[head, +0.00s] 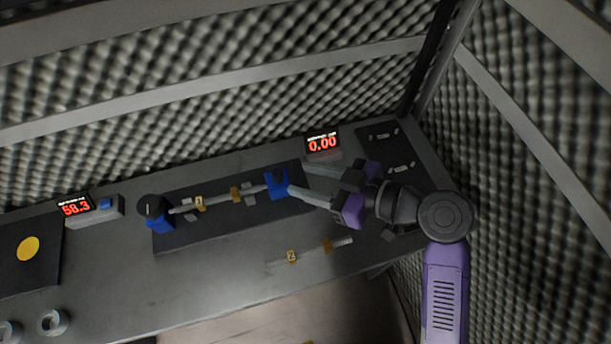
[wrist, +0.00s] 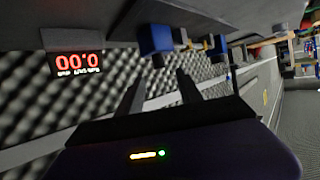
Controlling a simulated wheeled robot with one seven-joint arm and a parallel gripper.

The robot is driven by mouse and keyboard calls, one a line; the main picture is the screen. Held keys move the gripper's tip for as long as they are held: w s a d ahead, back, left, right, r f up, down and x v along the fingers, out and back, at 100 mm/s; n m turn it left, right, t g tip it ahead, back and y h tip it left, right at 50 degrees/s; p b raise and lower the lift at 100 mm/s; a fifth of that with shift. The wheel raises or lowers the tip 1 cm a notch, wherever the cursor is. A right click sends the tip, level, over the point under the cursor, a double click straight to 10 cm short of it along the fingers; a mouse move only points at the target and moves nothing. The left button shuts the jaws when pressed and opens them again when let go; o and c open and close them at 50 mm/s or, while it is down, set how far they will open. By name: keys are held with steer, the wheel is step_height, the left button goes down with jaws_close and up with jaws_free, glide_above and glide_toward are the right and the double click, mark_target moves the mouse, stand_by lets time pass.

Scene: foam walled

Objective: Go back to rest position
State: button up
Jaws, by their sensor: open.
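My gripper (head: 296,180) is open, with its two grey fingers apart and pointing left over the right part of the table. Its fingertips are near the blue clamp block (head: 277,184) at the right end of a dark fixture plate; I cannot tell whether they touch it. In the wrist view both fingers (wrist: 160,88) stand apart with nothing between them, and the blue block (wrist: 155,42) shows beyond them. A rod with a yellow tag (head: 220,199) spans between the right blue block and the left blue block (head: 158,222). My purple arm comes from the lower right.
A second tagged rod (head: 312,252) lies on the table in front. A display reading 0.00 (head: 322,144) stands behind the gripper, and one reading 58.3 (head: 77,207) stands at left. A dark mat with a yellow disc (head: 28,249) lies far left. Foam walls (head: 540,170) enclose the back and right.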

stand_by(0.3)
steer(key=w+d+r+m+t+h, duration=0.2)
steer(key=w+d+m+t+h, duration=0.25)
steer(key=d+m+t, duration=0.35)
steer(key=s+d+m+t+h, duration=0.2)
steer(key=s+d+m+h, duration=0.35)
steer(key=s+d, duration=0.4)
steer(key=s+d+n+g+h, duration=0.1)
steer(key=s, duration=2.1)
steer(key=shift+d+g+h, duration=0.15)
steer(key=shift+g+h, duration=0.25)
